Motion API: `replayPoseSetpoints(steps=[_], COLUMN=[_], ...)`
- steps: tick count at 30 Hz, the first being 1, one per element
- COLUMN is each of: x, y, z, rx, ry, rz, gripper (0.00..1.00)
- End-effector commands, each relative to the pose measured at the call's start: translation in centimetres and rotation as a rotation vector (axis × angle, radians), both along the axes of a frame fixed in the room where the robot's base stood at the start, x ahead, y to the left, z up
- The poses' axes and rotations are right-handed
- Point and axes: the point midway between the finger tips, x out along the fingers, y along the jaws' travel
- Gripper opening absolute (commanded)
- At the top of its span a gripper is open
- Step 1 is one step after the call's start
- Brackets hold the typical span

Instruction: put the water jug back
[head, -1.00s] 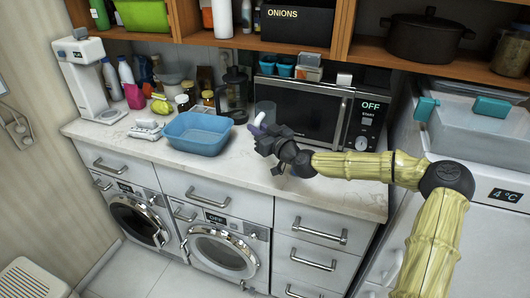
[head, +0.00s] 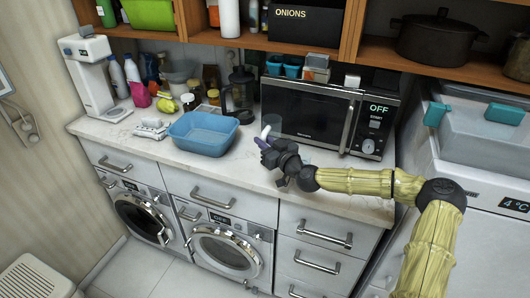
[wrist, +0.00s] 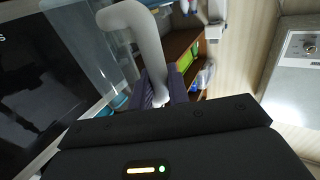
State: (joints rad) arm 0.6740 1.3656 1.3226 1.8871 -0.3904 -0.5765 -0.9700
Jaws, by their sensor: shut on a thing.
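The water jug (head: 274,118) is a clear, see-through vessel with a white handle, in front of the microwave above the worktop. My gripper (head: 262,142) is shut on the jug's handle. In the wrist view, the white curved handle (wrist: 143,42) runs down to my purple fingertips (wrist: 165,93), and the clear body (wrist: 82,42) is left of it. I cannot tell whether the jug's base touches the worktop.
A blue tub (head: 203,134) stands left of the jug. A dark coffee press (head: 240,92) stands behind, and a microwave (head: 310,113) is close behind the jug. The front of the marble worktop (head: 235,170) is clear. A shelf (head: 235,43) hangs above.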

Motion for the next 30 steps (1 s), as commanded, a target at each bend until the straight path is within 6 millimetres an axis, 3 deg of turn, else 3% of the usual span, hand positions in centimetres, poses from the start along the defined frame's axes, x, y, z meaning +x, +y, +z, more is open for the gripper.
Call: replayPoseSetpoints(steps=[12,22,30], x=[0.2,0.1,0.0], y=[-0.6,-0.2,-0.1], z=[-0.6,-4.1,-4.6], rx=[-0.001,0.002,-0.001], ry=[-0.002,0.001,-0.003], rz=[-0.008,-0.003,-0.002], gripper=[0.0,0.0,0.0])
